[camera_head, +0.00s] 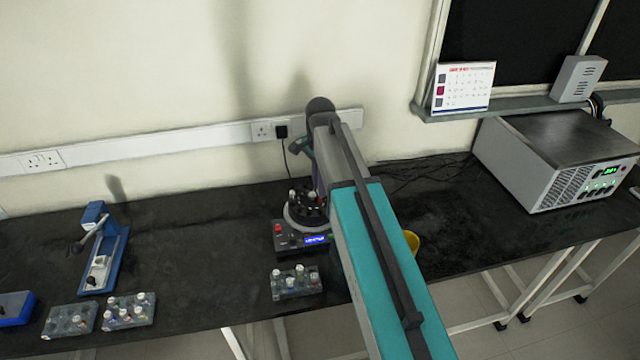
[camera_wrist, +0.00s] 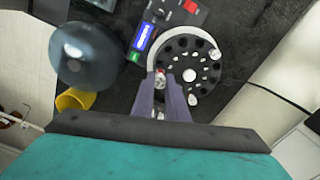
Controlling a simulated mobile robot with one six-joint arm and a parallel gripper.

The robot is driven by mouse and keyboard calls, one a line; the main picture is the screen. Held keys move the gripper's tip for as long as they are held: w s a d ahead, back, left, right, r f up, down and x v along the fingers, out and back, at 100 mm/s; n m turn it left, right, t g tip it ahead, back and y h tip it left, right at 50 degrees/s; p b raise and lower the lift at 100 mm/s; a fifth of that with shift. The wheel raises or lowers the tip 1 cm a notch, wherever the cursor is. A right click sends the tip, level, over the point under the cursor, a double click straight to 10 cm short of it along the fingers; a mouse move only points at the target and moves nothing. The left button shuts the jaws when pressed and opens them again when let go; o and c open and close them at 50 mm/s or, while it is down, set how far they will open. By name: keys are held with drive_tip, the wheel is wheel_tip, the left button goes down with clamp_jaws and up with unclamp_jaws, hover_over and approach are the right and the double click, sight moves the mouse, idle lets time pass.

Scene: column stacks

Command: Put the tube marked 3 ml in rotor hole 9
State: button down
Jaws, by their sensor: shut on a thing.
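My gripper (camera_wrist: 161,90) is shut on a small tube (camera_wrist: 160,76) with a whitish and red top, seen between the purple fingers in the wrist view. Its marking cannot be read. The gripper is over the near left edge of the black rotor (camera_wrist: 206,72), which has a ring of dark holes and a pale hub. A few pale tube tops show in the rotor. I cannot tell whether the held tube is above a hole or partly in one. The hole numbers are not readable. In the head view my arm partly covers the centrifuge (camera_head: 287,240).
A dark dome (camera_wrist: 86,58) and a yellow cup (camera_wrist: 73,99) are beside the centrifuge. Tube racks stand in front (camera_head: 297,288) and at left (camera_head: 68,322), (camera_head: 128,318). A blue stand (camera_head: 117,262) is at left, a grey instrument (camera_head: 560,155) at right. Left-centre bench is clear.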

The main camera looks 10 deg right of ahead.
sight(320, 203)
drive_tip(key=shift+f, duration=0.2)
idle(0.3)
drive_tip(key=shift+f+b, duration=1.4)
drive_tip(key=shift+f, duration=0.35)
drive_tip(key=shift+f+p, duration=0.2)
drive_tip(key=shift+p, duration=0.1)
idle(1.1)
drive_tip(key=shift+f+b, duration=0.6)
drive_tip(key=shift+f, duration=1.15)
idle(0.8)
drive_tip(key=c, duration=1.4)
unclamp_jaws()
drive_tip(key=shift+o, duration=0.2)
drive_tip(key=shift+r, duration=0.15)
